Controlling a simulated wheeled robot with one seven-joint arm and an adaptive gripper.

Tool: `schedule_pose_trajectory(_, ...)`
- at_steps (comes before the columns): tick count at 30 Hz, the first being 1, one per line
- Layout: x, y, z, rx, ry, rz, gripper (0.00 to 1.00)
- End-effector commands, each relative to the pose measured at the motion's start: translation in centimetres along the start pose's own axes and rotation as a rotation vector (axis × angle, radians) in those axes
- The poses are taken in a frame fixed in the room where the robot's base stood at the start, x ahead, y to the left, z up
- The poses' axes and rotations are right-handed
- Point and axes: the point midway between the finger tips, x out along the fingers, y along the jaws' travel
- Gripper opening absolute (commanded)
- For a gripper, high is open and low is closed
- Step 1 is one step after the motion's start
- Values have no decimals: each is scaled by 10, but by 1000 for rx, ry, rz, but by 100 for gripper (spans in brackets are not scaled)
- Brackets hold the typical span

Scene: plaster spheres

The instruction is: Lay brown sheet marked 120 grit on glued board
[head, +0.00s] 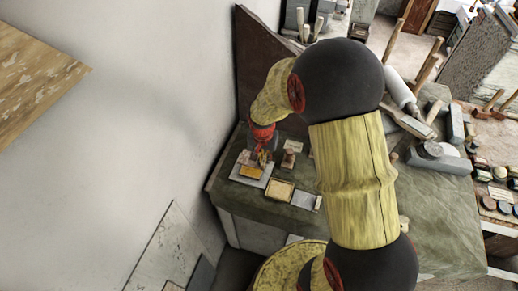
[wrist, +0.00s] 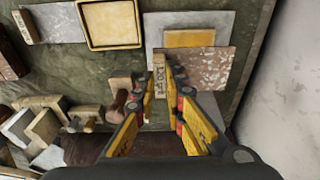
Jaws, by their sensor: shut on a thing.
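The brown mottled sheet (wrist: 208,66) has a pale wooden grip tag lettered 120 grit (wrist: 159,75) at its left end in the wrist view. My gripper (wrist: 167,72) is shut on that tag. The glued board (wrist: 152,24) is grey with a yellow patch, and lies beyond the sheet in the wrist view. The sheet overlaps the near part of the board in the picture; I cannot tell whether they touch. In the head view my gripper (head: 262,150) is over the far end of the bench, just above the board (head: 243,179); the sheet is hard to make out there.
A cream shallow tray (wrist: 84,40) and a grey sheet with its own tag (wrist: 63,23) lie left of the board. A wooden-handled tool (wrist: 118,92) and several blocks are nearby. The white wall (wrist: 288,90) rises close on the right.

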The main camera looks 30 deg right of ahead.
Motion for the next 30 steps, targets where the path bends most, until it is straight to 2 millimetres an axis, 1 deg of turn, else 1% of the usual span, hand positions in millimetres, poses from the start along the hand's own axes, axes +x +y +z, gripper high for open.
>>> schedule_pose_trajectory(11, 1, 0, 0, 0, 0, -1, 0)
schedule_pose_trajectory(14, 4, 0, 1, 0, 0, -2, 0)
schedule_pose_trajectory(30, 51, 0, 8, 0, 1, -2, 0)
